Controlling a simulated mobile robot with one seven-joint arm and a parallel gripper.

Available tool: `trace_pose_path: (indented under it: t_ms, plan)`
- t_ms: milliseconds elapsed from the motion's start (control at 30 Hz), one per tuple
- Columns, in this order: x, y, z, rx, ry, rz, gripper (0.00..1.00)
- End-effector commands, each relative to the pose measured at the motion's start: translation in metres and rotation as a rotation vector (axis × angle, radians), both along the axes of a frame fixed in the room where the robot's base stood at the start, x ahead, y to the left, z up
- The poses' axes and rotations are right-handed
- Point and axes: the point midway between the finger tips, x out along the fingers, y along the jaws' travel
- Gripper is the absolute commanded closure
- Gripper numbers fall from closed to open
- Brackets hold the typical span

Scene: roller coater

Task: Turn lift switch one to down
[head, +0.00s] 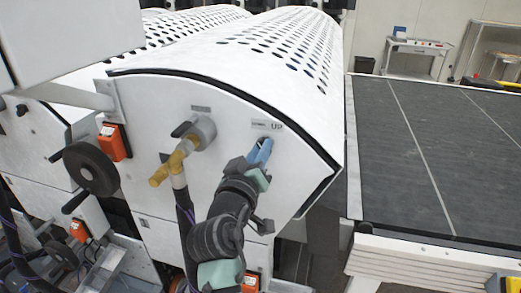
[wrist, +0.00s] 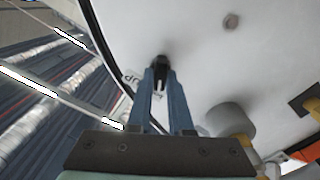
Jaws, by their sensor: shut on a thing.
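Lift switch one is a small dark lever (wrist: 161,66) on the white side panel (head: 150,105) of the coater. In the wrist view it sits between the tips of my blue fingers. In the head view the fingers of my gripper (head: 262,148) reach up to the panel just beside a label that reads "UP" (head: 277,127) and hide the switch. My gripper (wrist: 161,82) is shut on the switch. Part of the label (wrist: 129,85) also shows left of the fingers in the wrist view. The lever's exact angle is hard to tell.
A grey cylinder with a brass pipe fitting (head: 172,166) sticks out of the panel left of my gripper. A black handwheel (head: 91,168) and an orange box (head: 114,142) are further left. A dark conveyor bed (head: 430,150) lies to the right.

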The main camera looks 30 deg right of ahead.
Motion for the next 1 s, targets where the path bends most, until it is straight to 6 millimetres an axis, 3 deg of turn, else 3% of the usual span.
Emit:
trace_pose_path:
  t_ms: [100,133,267,667,1000]
  plan:
    - [0.000,0.000,0.000,-0.003,0.003,-0.001,1.00]
    - [0.000,0.000,0.000,-0.003,0.003,-0.001,0.76]
    - [0.000,0.000,0.000,-0.001,0.001,0.000,0.53]
    - [-0.003,0.004,-0.001,-0.002,0.000,0.001,0.51]
    - [-0.039,0.045,-0.004,-0.002,-0.002,0.004,0.51]
